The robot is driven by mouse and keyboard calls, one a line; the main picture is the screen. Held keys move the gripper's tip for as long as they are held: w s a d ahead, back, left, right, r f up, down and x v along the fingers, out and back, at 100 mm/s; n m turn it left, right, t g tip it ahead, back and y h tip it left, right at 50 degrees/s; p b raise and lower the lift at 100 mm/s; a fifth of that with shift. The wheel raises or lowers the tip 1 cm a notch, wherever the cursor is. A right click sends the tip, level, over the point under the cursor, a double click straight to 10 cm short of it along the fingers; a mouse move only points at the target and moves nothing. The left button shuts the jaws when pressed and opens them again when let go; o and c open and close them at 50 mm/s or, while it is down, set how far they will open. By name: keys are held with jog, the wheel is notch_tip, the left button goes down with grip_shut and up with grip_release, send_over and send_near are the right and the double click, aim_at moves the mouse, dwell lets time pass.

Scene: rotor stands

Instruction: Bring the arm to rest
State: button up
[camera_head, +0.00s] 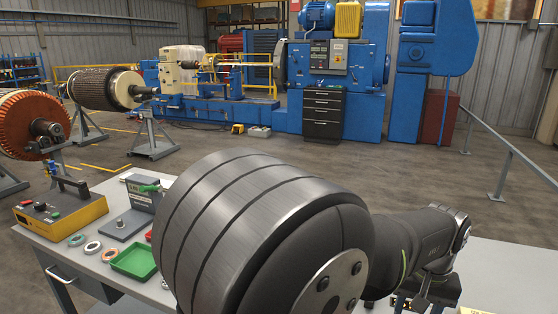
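My arm fills the middle and lower part of the view, its large grey joint close to the camera. The arm reaches right, over the grey bench (500,270). What looks like my gripper (420,303) shows small and dark at the bottom edge, right of the middle. Its lower part is cut off by the frame, and its fingers cannot be made out clearly. I cannot tell whether it is open or shut, or whether it touches anything.
Rotors on stands (105,88) and a blue machine (335,80) stand behind. The bench's right looks mostly clear.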

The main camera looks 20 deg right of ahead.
jog(key=shift+f, duration=0.85)
